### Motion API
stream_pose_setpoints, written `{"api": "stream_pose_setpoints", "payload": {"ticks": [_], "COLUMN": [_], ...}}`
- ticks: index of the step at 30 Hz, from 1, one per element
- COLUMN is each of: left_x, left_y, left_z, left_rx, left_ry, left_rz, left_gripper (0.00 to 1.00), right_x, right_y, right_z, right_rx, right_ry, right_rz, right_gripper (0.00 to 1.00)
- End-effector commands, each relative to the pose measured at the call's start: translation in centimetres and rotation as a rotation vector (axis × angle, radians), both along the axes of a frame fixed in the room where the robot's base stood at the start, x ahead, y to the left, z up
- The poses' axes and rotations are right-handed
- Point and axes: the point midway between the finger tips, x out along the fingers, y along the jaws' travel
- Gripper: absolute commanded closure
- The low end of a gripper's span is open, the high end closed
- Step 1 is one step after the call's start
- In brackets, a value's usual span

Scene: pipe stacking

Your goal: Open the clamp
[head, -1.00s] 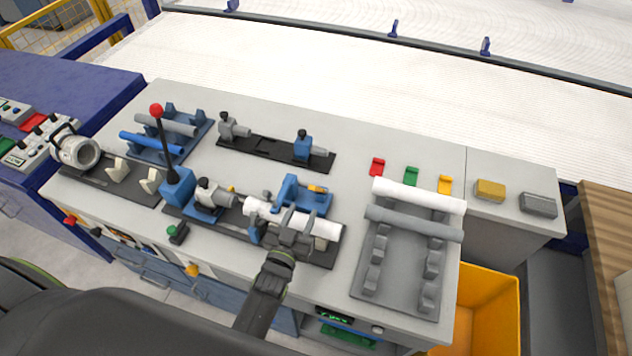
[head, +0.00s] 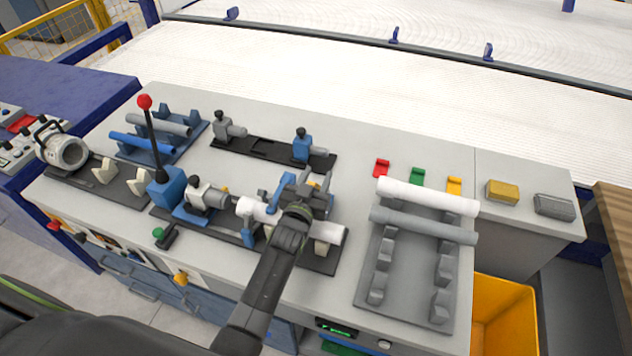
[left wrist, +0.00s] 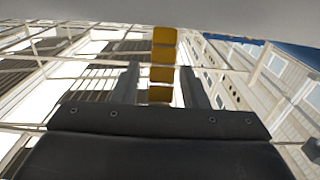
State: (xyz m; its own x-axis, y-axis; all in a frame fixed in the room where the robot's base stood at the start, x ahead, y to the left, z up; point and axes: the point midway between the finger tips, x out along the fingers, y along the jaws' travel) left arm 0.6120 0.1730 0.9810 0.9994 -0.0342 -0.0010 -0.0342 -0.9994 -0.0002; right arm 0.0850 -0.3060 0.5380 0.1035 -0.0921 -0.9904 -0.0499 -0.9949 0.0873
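The blue clamp (head: 281,194) is at the right end of the black front rail, around the white pipe (head: 329,231). My left gripper (head: 316,179) is over the clamp and hides much of it, including any handle. Its fingers point up and away in the head view and stand apart. The left wrist view shows the two fingers (left wrist: 158,86) apart, with yellow blocks (left wrist: 163,50) visible between and beyond them; I cannot tell what these are. Nothing is seen gripped. I cannot tell whether the clamp is open or shut. My right gripper is not in view.
A blue lever box with a red knob (head: 145,101) stands left of the pipe. A grey rack (head: 404,300) holding a white and a grey pipe is to the right. A second black rail (head: 262,146) lies behind. A yellow bin (head: 507,312) is at the lower right.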

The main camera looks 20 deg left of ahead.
Motion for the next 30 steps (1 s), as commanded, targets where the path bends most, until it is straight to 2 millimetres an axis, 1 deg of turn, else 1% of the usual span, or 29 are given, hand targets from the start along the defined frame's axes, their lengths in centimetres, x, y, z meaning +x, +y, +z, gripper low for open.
{"api": "stream_pose_setpoints", "payload": {"ticks": [8,9,18,26,30], "left_x": [0.12,0.12,0.1,0.15,0.76], "left_y": [0.0,0.0,0.0,-0.01,-0.02], "left_z": [0.09,0.08,0.05,0.05,0.14], "left_rx": [0.0,0.0,0.0,0.0,0.0], "left_ry": [-0.001,-0.001,-0.001,0.001,0.013], "left_rz": [0.0,0.0,0.0,0.0,0.0], "left_gripper": [0.6,0.61,1.0,1.0,1.0], "right_x": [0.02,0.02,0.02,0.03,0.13], "right_y": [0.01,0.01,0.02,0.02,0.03], "right_z": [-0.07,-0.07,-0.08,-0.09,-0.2], "right_rx": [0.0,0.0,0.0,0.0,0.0], "right_ry": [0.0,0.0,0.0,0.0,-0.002], "right_rz": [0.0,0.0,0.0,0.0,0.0], "right_gripper": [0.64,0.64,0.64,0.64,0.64]}}
